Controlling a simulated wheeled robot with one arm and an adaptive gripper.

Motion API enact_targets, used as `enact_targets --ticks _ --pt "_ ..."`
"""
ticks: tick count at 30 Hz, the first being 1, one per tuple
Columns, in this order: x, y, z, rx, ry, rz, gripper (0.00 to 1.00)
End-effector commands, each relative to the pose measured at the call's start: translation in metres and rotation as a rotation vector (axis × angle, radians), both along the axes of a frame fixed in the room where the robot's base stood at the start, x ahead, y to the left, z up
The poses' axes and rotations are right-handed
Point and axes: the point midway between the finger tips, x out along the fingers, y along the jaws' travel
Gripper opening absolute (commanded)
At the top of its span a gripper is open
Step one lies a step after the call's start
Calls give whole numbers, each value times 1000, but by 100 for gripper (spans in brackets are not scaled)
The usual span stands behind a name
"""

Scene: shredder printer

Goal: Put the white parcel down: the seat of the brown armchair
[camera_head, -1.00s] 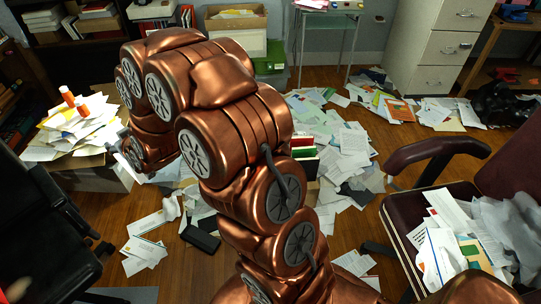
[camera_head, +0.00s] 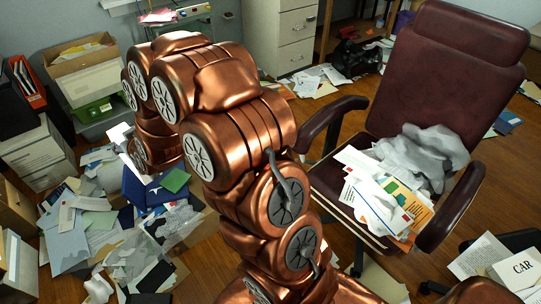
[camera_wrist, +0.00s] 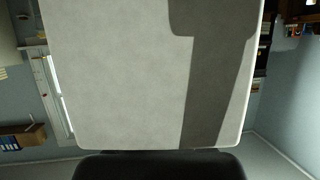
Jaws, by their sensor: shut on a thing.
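The white parcel (camera_wrist: 115,80) fills the middle of the wrist view as a broad pale flat face with a shadow on its right part. My gripper (camera_wrist: 160,164) shows as a dark shape at the bottom edge and is shut on the parcel. In the head view my copper arm hides both gripper and parcel. The brown armchair (camera_head: 446,75) stands right of my arm with its back upright. Its seat (camera_head: 328,183) carries a pile of papers and envelopes (camera_head: 382,196) and a crumpled grey bag (camera_head: 425,155). Little bare seat shows, mostly at the left.
The armchair's armrests (camera_head: 332,115) flank the seat. Papers and a blue folder (camera_head: 150,190) heap up left of my arm. A filing cabinet (camera_head: 283,40) stands behind. Loose papers (camera_head: 500,264) lie at lower right. Some wooden floor (camera_head: 500,180) right of the chair is clear.

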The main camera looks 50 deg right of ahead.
Motion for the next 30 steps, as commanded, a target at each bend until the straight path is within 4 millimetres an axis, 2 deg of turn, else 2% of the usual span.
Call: enact_targets --ticks 5,10,14,18,23,30 --pt "2 -49 -21 1 -3 -121 0" --pt "-5 -118 -48 3 -3 -295 0" --pt "-19 -173 -69 1 -4 -434 0" --pt "-40 -229 -94 4 -2 -583 0" --pt "-73 -288 -124 2 1 -751 0" --pt "-137 -366 -169 3 -1 -1003 0"
